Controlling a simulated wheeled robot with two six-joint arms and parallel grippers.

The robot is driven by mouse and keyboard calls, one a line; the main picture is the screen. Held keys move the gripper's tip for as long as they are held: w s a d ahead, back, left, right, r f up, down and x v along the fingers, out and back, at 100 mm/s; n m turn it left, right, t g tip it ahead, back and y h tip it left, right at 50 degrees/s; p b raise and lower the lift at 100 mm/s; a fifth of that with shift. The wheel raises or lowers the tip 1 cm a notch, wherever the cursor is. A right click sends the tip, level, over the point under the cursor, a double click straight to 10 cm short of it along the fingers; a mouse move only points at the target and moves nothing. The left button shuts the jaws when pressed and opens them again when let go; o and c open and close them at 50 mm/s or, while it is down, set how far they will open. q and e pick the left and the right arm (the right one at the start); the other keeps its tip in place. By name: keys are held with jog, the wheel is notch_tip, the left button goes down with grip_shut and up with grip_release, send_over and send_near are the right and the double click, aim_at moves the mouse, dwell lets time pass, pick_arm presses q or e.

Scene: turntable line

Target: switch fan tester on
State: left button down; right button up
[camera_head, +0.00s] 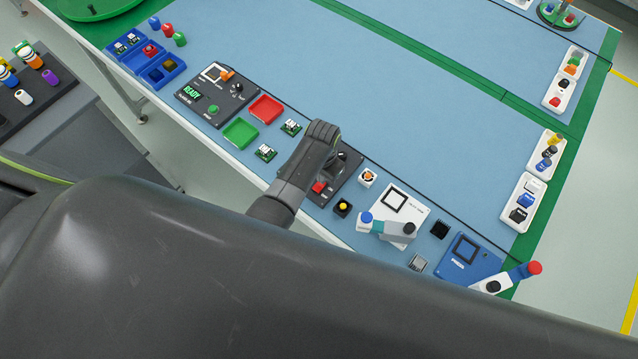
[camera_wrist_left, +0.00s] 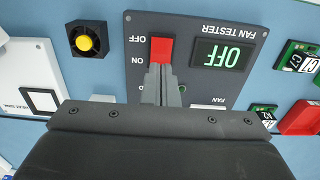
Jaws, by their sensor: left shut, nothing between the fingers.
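The fan tester (camera_wrist_left: 136,75) is a dark grey panel, upside down in the left wrist view. Its display (camera_wrist_left: 222,56) reads OFF in green. Its red switch (camera_wrist_left: 161,49) sits beside the OFF and ON labels, its red part reaching to the OFF side. My left gripper (camera_wrist_left: 161,72) is shut and empty, its fingertips at the ON-side end of the switch; I cannot tell whether they touch. In the head view the arm covers part of the fan tester (camera_head: 346,178), and the red switch (camera_head: 319,187) shows beside it. My right gripper is not in view.
A black fan with a yellow hub (camera_head: 342,207) lies close beside the tester. A white device (camera_head: 412,205) stands to the right. Green boards (camera_head: 265,152), a green tray (camera_head: 240,133) and a red tray (camera_head: 266,109) lie left. The blue table (camera_head: 400,100) behind is clear.

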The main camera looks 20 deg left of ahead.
pick_arm(q)
jog(key=shift+f+b, duration=0.45)
jog(key=shift+f, duration=0.35)
notch_tip(320, 180, up, 3)
jog(key=p, duration=0.3)
jog(key=shift+f, duration=0.1)
jog(key=shift+r+p, duration=0.55)
jog(key=shift+r, duration=1.6)
